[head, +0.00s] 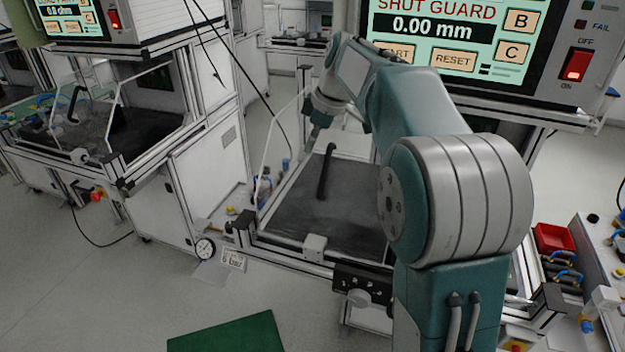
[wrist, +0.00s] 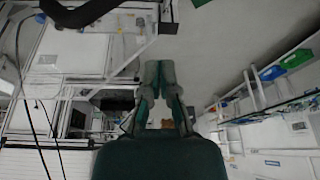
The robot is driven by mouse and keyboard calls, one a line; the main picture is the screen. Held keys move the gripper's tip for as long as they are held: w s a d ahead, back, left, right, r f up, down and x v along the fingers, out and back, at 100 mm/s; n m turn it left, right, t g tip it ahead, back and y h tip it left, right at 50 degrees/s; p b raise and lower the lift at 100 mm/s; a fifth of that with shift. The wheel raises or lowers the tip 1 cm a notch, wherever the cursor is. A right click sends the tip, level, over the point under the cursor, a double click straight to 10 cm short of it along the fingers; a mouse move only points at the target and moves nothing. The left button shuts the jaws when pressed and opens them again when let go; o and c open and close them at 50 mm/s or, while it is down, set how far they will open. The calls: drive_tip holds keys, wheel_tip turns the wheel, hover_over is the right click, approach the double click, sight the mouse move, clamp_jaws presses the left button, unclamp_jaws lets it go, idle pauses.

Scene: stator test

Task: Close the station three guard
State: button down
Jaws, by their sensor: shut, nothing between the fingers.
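The guard in front of me is a see-through panel with a pale edge (head: 280,135) and a black bar handle (head: 326,170), over a dark bed in the head view. Its pale edge slants upward at the left; I cannot tell how far it stands open. The screen (head: 440,28) above it reads "SHUT GUARD" and 0.00 mm. My arm covers the guard's right side. A black bar (wrist: 80,12) shows at the wrist view's upper left, apart from the fingers.
Another station with a black-handled clear guard (head: 75,103) stands at the left. A dial gauge (head: 205,248) sits beside the near station. A green mat (head: 225,335) lies on open floor. A red bin (head: 553,238) is at the right. Loose cables hang between the stations.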

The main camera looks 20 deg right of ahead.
drive_tip(key=x, duration=1)
drive_tip(key=shift+w, duration=0.1)
drive_tip(key=d, duration=0.1)
drive_tip(key=s+d, duration=0.1)
drive_tip(key=d, duration=0.1)
drive_tip(key=shift+s+f, duration=0.2)
drive_tip(key=shift+f, duration=0.05)
drive_tip(key=shift+s+d, duration=0.15)
drive_tip(key=shift+d, duration=0.2)
drive_tip(key=s+d, duration=1)
drive_tip(key=d, duration=0.4)
drive_tip(key=s+d, duration=1.1)
drive_tip(key=d, duration=0.4)
